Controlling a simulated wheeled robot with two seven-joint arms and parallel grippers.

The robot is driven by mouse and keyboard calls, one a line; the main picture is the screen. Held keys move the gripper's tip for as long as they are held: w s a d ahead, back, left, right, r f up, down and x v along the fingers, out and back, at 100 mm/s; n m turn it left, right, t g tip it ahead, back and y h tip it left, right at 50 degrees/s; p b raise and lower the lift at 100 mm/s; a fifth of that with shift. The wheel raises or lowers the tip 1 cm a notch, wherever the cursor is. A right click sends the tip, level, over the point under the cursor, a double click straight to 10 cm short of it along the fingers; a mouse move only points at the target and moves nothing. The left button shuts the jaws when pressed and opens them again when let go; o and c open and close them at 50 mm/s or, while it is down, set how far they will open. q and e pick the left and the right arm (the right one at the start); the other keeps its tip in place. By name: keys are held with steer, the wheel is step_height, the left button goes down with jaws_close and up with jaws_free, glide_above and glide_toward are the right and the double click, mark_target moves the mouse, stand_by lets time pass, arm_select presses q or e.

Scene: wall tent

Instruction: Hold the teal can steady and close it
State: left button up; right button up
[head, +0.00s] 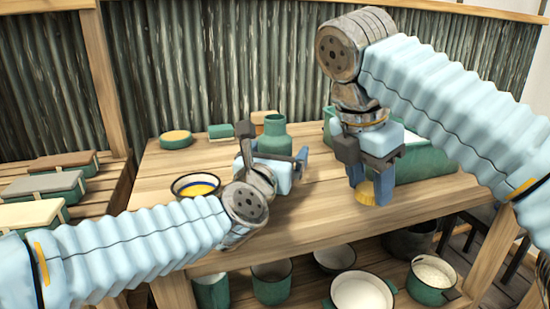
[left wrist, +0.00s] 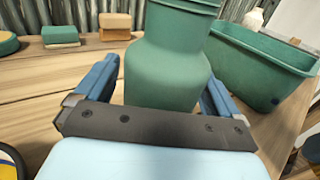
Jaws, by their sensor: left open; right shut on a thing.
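The teal can (head: 275,134), shaped like a bottle with a narrower neck, stands upright on the wooden table. It fills the middle of the left wrist view (left wrist: 165,72). My left gripper (head: 276,158) is open, low at the can, with one blue finger on each side of its body in the left wrist view (left wrist: 162,85). Whether the fingers touch it I cannot tell. My right gripper (head: 371,182) points down, right of the can, shut on a small yellow lid-like piece (head: 366,193). The can's mouth is cut off in the left wrist view.
A green bin (head: 425,163) stands on the right behind my right gripper. A bowl with yellow inside (head: 195,187) is left of my left gripper. A round yellow-topped tin (head: 175,139) and small boxes (head: 221,130) stand at the back. Several pots (head: 361,291) fill the lower shelf.

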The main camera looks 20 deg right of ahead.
arm_select(q)
steer(key=shift+c, duration=0.3)
steer(key=c, duration=1.2)
steer(key=shift+c, duration=0.2)
steer(key=shift+r, duration=0.2)
arm_select(e)
steer(key=shift+r, duration=0.1)
